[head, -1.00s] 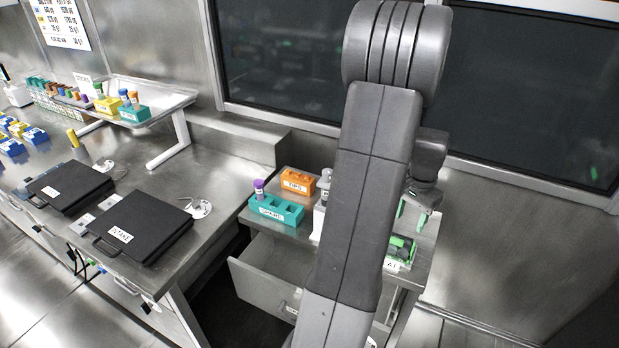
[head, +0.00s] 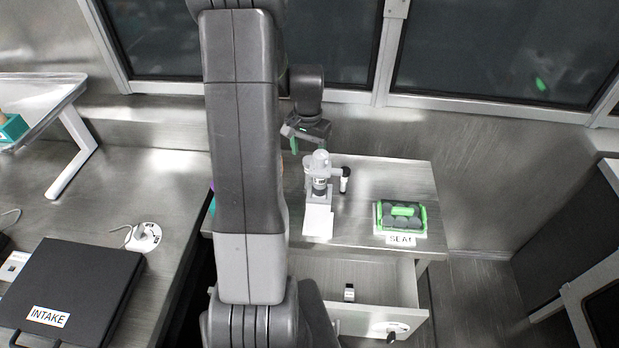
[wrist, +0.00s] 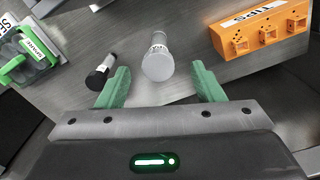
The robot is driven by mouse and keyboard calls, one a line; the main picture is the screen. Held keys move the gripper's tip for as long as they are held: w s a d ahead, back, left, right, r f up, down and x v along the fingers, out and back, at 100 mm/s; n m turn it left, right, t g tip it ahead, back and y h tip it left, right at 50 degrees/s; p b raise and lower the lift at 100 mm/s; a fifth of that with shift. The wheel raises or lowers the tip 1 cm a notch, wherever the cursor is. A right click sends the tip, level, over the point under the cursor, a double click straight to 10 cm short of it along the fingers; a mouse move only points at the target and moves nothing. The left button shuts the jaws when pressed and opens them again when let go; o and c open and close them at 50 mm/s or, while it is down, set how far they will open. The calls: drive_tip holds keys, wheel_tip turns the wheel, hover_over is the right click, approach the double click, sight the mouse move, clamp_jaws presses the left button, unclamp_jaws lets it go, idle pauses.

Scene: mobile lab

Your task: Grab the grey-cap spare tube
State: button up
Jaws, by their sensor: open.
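In the wrist view a tube with a round grey cap (wrist: 158,68) and a white label stands between my two green fingers, its cap facing the camera. My gripper (wrist: 161,75) is open, with a gap on each side of the tube. In the head view, my gripper (head: 293,143) is up and left of a grey upright shape (head: 319,163) on the side table. That shape seems to be the grey-cap tube in its stand, though its parts are hard to separate there.
A black-ended cylinder (wrist: 100,74) is just left of the tube. The orange TIPS rack (wrist: 262,30) is at right. A green and dark device (head: 402,215) sits behind a SEAL label. The drawer (head: 375,300) below the table is open. A black INTAKE case (head: 75,290) lies on the left bench.

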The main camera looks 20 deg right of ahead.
sight(309, 159)
drive_tip(key=f+b, duration=0.1)
drive_tip(key=f, duration=0.2)
drive_tip(key=f+b, duration=0.1)
drive_tip(key=f, duration=0.1)
drive_tip(key=shift+w+d+b, duration=0.1)
drive_tip(key=shift+d+b, duration=0.15)
drive_tip(key=shift+b, duration=0.1)
drive_tip(key=shift+r, duration=0.15)
drive_tip(key=c, duration=1.3)
